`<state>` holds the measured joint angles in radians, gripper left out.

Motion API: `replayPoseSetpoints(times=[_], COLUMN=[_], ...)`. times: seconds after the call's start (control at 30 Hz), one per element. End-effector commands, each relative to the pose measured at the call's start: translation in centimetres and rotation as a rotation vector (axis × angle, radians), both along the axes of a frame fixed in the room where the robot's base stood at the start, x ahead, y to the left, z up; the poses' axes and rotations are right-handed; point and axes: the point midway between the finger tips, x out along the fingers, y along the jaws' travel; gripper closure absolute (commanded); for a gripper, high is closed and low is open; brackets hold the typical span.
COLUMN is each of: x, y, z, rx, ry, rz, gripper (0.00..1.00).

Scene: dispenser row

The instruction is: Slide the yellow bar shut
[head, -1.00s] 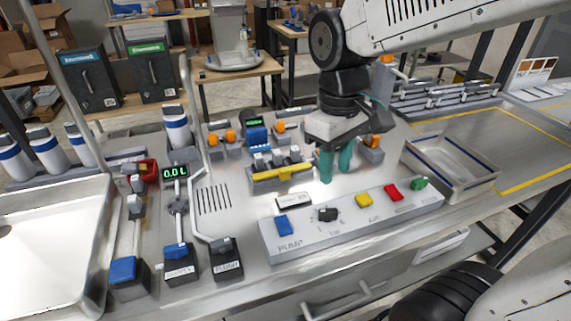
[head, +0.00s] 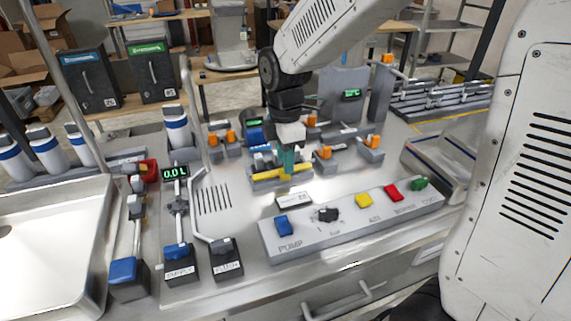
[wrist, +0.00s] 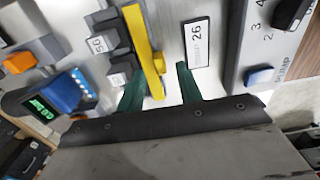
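The yellow bar (head: 268,174) lies along the front of a small grey block with several light grey keys, in the middle of the bench. In the wrist view the yellow bar (wrist: 142,45) runs from the top edge down to my fingers. In the wrist view my gripper (wrist: 161,70) is open. The bar's near end shows between the two fingers, closer to the left one; I cannot tell whether they touch.
A pump panel (head: 345,225) with blue, yellow, red and green buttons stands in front. A small label plate (head: 294,200) lies between it and the bar. Orange-topped valves (head: 323,153) stand close on the right. A tap pipe (head: 190,100) rises at left.

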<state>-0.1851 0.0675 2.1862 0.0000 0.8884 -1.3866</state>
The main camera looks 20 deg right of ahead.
Motion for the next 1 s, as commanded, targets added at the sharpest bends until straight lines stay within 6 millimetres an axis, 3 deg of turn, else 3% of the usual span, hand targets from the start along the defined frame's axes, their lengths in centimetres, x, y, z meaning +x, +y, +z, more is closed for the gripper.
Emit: replayPoseSetpoints(times=[0.2,0.5,0.63,0.8,1.0], x=[0.0,0.0,0.0,0.1,1.9], y=[0.0,0.0,0.0,0.0,0.0], z=[-2.2,-2.4,-2.4,-2.4,-2.4], rx=[0.0,0.0,0.0,0.0,0.0], ry=[0.0,-0.001,-0.001,-0.001,-0.003], rz=[0.0,0.0,-0.001,-0.001,-0.001], gripper=[0.65,0.65,1.0,1.0,1.0])
